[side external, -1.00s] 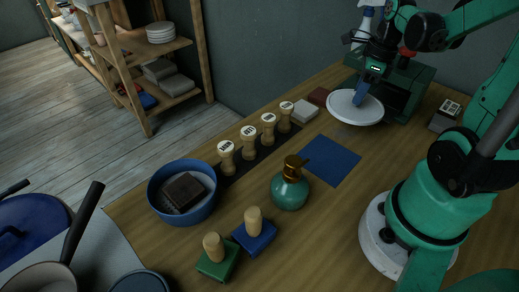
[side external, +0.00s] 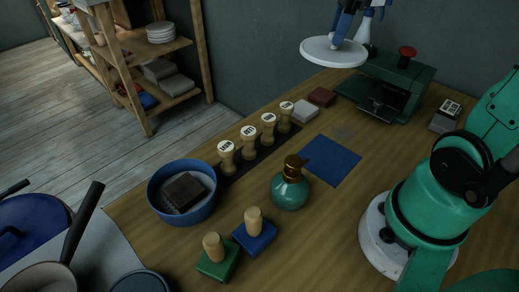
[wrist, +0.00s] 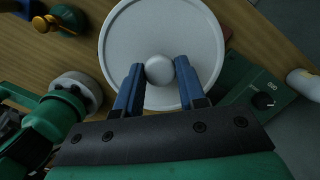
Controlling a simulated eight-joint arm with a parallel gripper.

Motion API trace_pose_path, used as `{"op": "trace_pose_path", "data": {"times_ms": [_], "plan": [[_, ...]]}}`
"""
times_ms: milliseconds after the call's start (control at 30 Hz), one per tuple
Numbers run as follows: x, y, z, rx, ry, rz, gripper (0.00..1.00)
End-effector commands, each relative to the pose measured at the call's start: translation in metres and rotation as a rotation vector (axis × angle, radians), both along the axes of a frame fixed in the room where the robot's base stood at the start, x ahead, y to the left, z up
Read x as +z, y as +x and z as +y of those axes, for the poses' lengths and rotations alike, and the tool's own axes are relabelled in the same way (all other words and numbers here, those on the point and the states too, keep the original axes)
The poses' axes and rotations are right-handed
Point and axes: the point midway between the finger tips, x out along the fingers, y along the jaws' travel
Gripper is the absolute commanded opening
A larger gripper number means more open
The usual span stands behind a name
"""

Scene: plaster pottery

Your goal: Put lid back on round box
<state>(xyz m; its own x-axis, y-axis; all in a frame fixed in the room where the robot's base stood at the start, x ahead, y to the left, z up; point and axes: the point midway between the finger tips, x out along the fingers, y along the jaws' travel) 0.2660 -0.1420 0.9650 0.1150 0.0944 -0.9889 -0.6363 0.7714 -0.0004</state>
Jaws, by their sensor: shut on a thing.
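The lid (side external: 318,52) is a flat white disc with a round knob. It hangs roughly level in the air near the top of the side external view, in front of the dark wall. My gripper (side external: 341,38) is shut on its knob with blue fingers. In the wrist view the lid (wrist: 150,30) fills the upper middle, and the fingers of my gripper (wrist: 160,75) stand on both sides of the knob. I cannot make out a round box in either view; the lid covers part of the table in the wrist view.
A green machine (side external: 405,82) with a red knob and a spray bottle stand behind the work area. A blue mat (side external: 331,160), green pump bottle (side external: 290,190), several stamps (side external: 248,138) and a blue bowl (side external: 160,205) occupy the table. Bare wood lies right of the mat.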

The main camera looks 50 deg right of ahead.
Motion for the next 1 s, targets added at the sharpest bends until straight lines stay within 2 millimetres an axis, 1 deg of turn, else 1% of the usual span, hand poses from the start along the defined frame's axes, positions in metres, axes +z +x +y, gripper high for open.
{"op": "trace_pose_path", "data": {"times_ms": [33, 67, 100, 167, 200, 267, 300, 367, 400, 467, 500, 600, 700, 800, 900, 1000], "plan": [[-0.004, 0.018, 0.020, 0.102, 0.000, 0.000, 0.00], [-0.007, 0.027, 0.032, 0.161, 0.000, 0.000, 0.00], [-0.011, 0.039, 0.049, 0.241, 0.000, 0.000, 0.00], [-0.017, 0.054, 0.077, 0.358, 0.000, 0.000, 0.00], [-0.021, 0.062, 0.097, 0.438, 0.000, 0.000, 0.00], [-0.027, 0.072, 0.127, 0.555, -0.001, 0.000, 0.00], [-0.032, 0.077, 0.149, 0.632, 0.000, 0.000, 0.00], [-0.038, 0.082, 0.180, 0.745, 0.000, 0.000, 0.00], [-0.043, 0.084, 0.201, 0.817, 0.000, 0.001, 0.00], [-0.049, 0.083, 0.231, 0.918, 0.000, 0.001, 0.00], [-0.053, 0.082, 0.249, 0.980, 0.000, 0.000, 0.00], [-0.062, 0.075, 0.287, 1.108, 0.000, 0.000, 0.00], [-0.069, 0.068, 0.314, 1.200, 0.001, 0.000, 0.00], [-0.073, 0.062, 0.329, 1.254, 0.000, -0.002, 0.00], [-0.076, 0.060, 0.335, 1.275, 0.001, -0.001, 0.00], [-0.081, 0.060, 0.336, 1.279, 0.001, -0.001, 0.00]]}}
